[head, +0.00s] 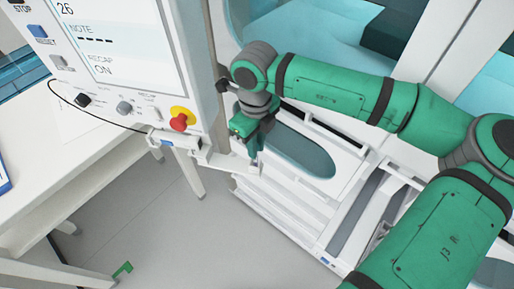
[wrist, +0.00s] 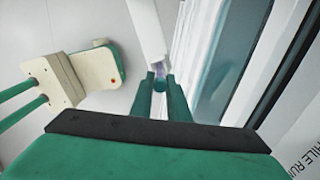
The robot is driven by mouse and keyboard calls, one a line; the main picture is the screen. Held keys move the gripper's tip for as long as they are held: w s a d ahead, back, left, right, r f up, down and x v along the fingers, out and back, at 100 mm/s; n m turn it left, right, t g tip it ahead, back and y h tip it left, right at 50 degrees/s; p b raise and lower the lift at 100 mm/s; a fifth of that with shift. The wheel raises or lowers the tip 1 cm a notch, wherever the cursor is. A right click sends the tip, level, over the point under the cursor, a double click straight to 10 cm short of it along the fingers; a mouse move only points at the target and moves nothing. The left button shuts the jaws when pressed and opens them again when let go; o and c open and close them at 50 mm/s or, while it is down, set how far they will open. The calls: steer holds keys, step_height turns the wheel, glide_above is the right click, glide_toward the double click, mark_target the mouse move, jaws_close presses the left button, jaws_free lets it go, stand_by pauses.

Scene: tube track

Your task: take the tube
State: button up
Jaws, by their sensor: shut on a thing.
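My gripper (head: 254,150) points down beside the white machine, at the end of a white rail. In the wrist view my gripper's two green fingers (wrist: 160,86) are shut on a small clear tube. Only a short piece of the tube (wrist: 159,70) shows between the fingertips, with a faint purple tint. It sits right at the end of the white rail (wrist: 148,30); I cannot tell whether it touches the rail. In the head view the tube is too small or hidden to make out.
A control panel (head: 120,45) with a screen and a red stop button (head: 180,121) stands close left of my gripper. A white table (head: 60,150) is further left. The white machine's front (head: 300,205) is close on the right. Grey floor (head: 170,240) below is mostly clear.

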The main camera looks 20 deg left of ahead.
steer(key=shift+a+r, duration=0.1)
steer(key=shift+r, duration=0.3)
step_height(320, 180, up, 2)
steer(key=shift+s+r, duration=0.15)
steer(key=s+d+r, duration=0.1)
steer(key=s+r, duration=0.2)
steer(key=s, duration=0.1)
steer(key=s+d+r, duration=0.2)
steer(key=s+r, duration=0.1)
steer(key=s, duration=0.1)
steer(key=s+d+r, duration=0.1)
steer(key=s+r, duration=0.2)
steer(key=s, duration=0.2)
steer(key=shift+d+r, duration=0.25)
steer(key=shift+d, duration=0.1)
jaws_close()
steer(key=shift+r, duration=0.15)
